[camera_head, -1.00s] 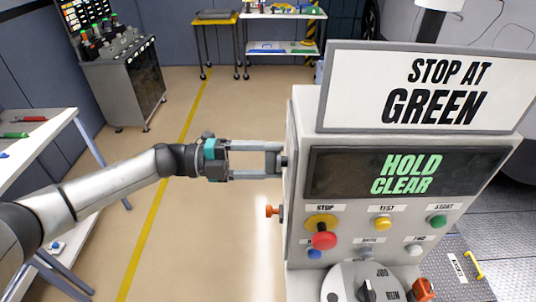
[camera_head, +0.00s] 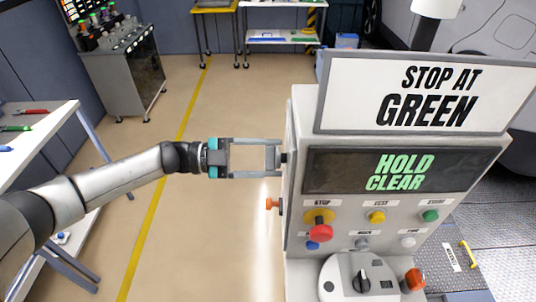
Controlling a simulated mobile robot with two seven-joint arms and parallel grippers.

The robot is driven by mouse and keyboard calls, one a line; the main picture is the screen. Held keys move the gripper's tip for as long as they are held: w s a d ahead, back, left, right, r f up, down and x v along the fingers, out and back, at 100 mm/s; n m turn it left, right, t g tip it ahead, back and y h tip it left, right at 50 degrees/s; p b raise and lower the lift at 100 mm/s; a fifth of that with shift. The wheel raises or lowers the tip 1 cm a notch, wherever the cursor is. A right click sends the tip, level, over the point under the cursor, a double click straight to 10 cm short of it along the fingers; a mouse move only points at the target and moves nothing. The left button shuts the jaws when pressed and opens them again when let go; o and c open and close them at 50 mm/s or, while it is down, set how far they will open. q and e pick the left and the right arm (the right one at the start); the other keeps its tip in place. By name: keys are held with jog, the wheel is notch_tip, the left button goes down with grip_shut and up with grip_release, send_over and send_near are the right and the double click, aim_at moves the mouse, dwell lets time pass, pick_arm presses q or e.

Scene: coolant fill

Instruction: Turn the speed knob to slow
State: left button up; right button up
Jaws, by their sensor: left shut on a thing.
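The grey machine (camera_head: 300,125) stands at the right under a "STOP AT GREEN" sign. A small dark knob (camera_head: 284,158) sticks out of its left side, and no speed label is readable there. My left gripper (camera_head: 272,158) reaches it from the left, fingers roughly level, and is shut on this knob. The fingertips hide most of it. A black pointer knob (camera_head: 362,282) sits on a round light plate on the machine's lower front. My right gripper is not in view.
The screen (camera_head: 400,172) reads "HOLD CLEAR". Below it are several coloured buttons, including a red one (camera_head: 319,233). An orange knob (camera_head: 272,204) juts from the side below my left gripper. A white table (camera_head: 45,125) stands at the left; the floor between is clear.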

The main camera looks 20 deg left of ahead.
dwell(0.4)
pick_arm(q)
jog(key=o, duration=1.4)
jog(key=shift+a, duration=0.1)
jog(key=b+v, duration=0.5)
jog(key=v, duration=1)
jog(key=shift+s, duration=0.1)
